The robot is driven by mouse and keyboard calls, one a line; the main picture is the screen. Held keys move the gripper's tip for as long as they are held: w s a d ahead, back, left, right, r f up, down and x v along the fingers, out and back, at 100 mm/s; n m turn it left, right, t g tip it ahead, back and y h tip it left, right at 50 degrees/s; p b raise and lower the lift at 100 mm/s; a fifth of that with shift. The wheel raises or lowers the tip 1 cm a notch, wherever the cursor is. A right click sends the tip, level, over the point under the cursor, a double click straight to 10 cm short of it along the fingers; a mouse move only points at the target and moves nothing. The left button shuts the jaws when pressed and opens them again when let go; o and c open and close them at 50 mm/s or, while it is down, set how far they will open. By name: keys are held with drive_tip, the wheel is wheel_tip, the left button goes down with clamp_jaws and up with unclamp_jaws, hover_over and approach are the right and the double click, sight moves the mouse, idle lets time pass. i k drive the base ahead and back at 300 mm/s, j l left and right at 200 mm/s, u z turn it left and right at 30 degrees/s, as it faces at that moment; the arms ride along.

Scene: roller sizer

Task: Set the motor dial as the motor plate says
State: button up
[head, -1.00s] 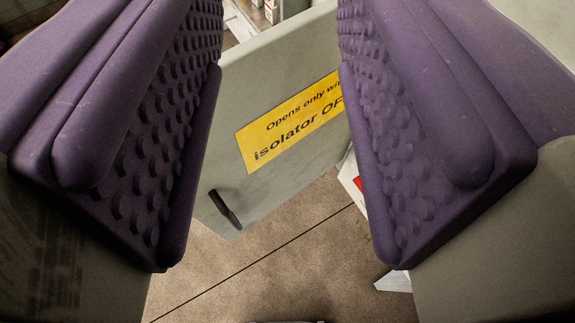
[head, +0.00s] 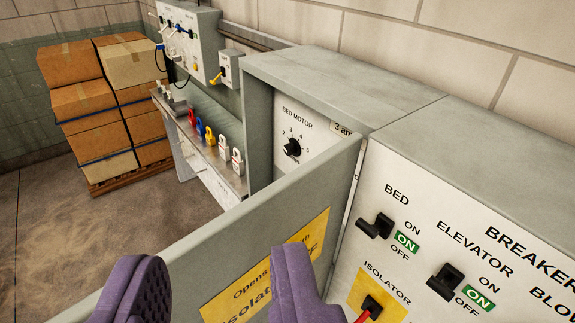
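The motor dial (head: 292,148) is a small black knob on a pale panel marked BED MOTOR, with numbers around it, inside a grey cabinet (head: 340,75). Its exact setting is too small to tell. A cream plate (head: 342,128) right of the dial begins "3 am"; the rest is cut off from view. The cabinet's grey door (head: 190,250) stands open in front, with a yellow sign (head: 265,280) about the isolator. My gripper (head: 216,265) is at the bottom, its two purple fingers apart and nothing seen between them, well short of the dial. One finger covers part of the sign.
Right of the cabinet is a breaker panel with a bed switch (head: 376,226), an elevator switch (head: 446,282) and an isolator (head: 372,306) on yellow. A shelf (head: 205,150) with coloured padlocks stands behind, boxes (head: 105,105) on a pallet at left. The floor at left is clear.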

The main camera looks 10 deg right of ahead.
sight(293, 147)
drive_tip(key=i+j+z, duration=0.5)
drive_tip(key=j+z, duration=0.15)
drive_tip(key=i+j+z, duration=0.15)
drive_tip(key=j+z, duration=0.2)
